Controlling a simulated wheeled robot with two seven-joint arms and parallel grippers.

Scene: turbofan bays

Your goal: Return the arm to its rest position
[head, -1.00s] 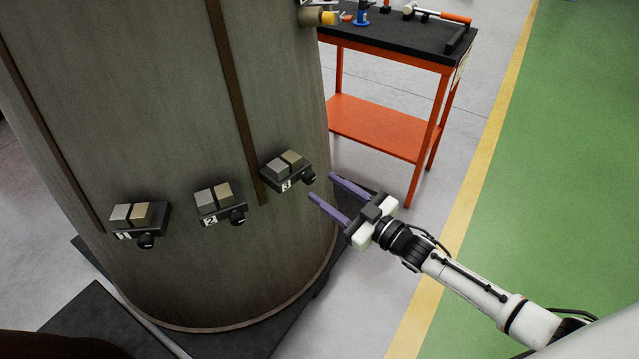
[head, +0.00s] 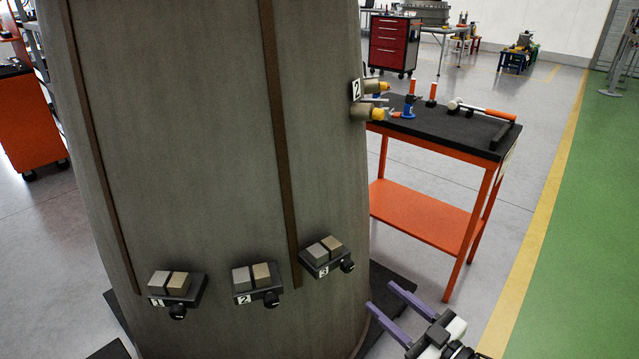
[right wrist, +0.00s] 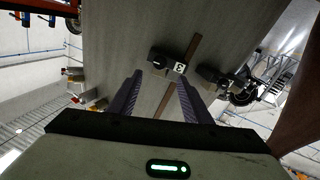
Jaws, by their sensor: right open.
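My right gripper (head: 388,312) is at the lower right of the head view, with two purple fingers spread apart and nothing between them. It points toward the grey cylindrical casing (head: 200,150) and is below and right of the latch block numbered 3 (head: 325,256). In the right wrist view the open fingers (right wrist: 156,98) frame a strip of the casing (right wrist: 130,50), with the number 3 label beyond them. Blocks 1 (head: 176,287) and 2 (head: 255,284) sit left along the casing. My left gripper is out of view.
An orange cart (head: 425,215) with a black top holding a hammer (head: 482,109) and other tools stands right of the casing. A red drawer cabinet (head: 394,44) is behind. Grey floor and a green lane (head: 590,220) lie open at the right.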

